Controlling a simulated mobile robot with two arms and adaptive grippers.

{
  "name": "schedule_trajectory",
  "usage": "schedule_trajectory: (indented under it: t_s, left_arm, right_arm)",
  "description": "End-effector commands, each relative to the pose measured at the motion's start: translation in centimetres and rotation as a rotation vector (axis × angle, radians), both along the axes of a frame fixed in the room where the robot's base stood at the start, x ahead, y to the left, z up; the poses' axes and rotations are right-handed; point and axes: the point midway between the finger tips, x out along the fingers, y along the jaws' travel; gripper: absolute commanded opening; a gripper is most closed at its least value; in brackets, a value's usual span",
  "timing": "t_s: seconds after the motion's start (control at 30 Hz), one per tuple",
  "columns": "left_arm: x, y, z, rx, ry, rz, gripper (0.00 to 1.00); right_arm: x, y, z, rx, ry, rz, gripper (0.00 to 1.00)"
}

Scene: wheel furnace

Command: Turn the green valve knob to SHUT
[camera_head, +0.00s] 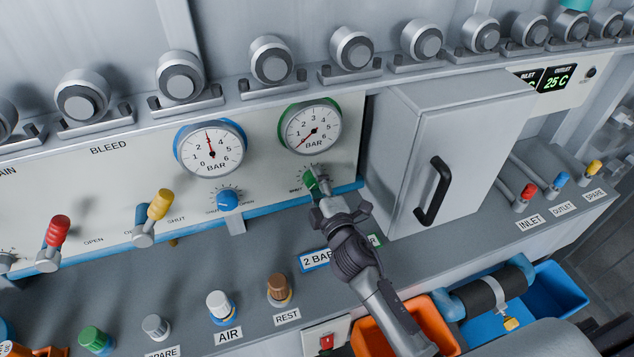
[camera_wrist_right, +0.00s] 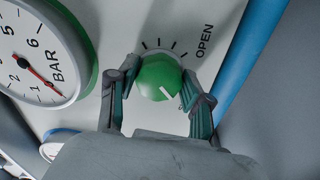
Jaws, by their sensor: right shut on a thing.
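The green valve knob (camera_wrist_right: 158,78) sits on the white panel below the green-rimmed gauge. In the right wrist view its white pointer mark faces the lower right, away from the OPEN label (camera_wrist_right: 204,41). My right gripper (camera_wrist_right: 160,84) is shut on the knob, one finger on each side. In the head view the knob (camera_head: 311,183) is partly hidden behind my right gripper (camera_head: 322,192). A SHUT label is partly visible left of it. The green-rimmed gauge (camera_head: 311,127) also shows in the right wrist view (camera_wrist_right: 40,58). My left gripper is not in view.
A blue knob (camera_head: 228,200) sits left of the green one, below a blue-rimmed gauge (camera_head: 210,149). A grey cabinet (camera_head: 463,145) with a black handle juts out close on the right. Yellow (camera_head: 158,205) and red (camera_head: 58,231) levers stand at left. An orange bin (camera_head: 430,315) is below.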

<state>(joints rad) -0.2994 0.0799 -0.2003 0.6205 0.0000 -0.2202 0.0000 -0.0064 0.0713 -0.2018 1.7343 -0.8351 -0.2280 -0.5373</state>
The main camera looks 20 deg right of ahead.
Motion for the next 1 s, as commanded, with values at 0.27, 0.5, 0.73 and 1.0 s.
schedule_trajectory:
  t_s: [0.27, 0.5, 0.73, 1.0]
  left_arm:
    - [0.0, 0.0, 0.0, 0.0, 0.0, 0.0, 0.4]
    - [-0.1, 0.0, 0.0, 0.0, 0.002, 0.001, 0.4]
    - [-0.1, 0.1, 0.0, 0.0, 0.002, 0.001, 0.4]
    - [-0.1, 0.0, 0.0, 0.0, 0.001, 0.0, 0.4]
  right_arm:
    - [0.0, 0.0, -0.1, -0.002, 0.001, 0.0, 0.74]
    - [0.0, 0.0, 0.0, -0.001, 0.001, 0.0, 0.74]
    - [-2.0, -0.1, -0.1, 0.0, 0.002, 0.0, 0.74]
    - [-7.8, -0.2, -0.2, 0.002, 0.004, 0.001, 0.74]
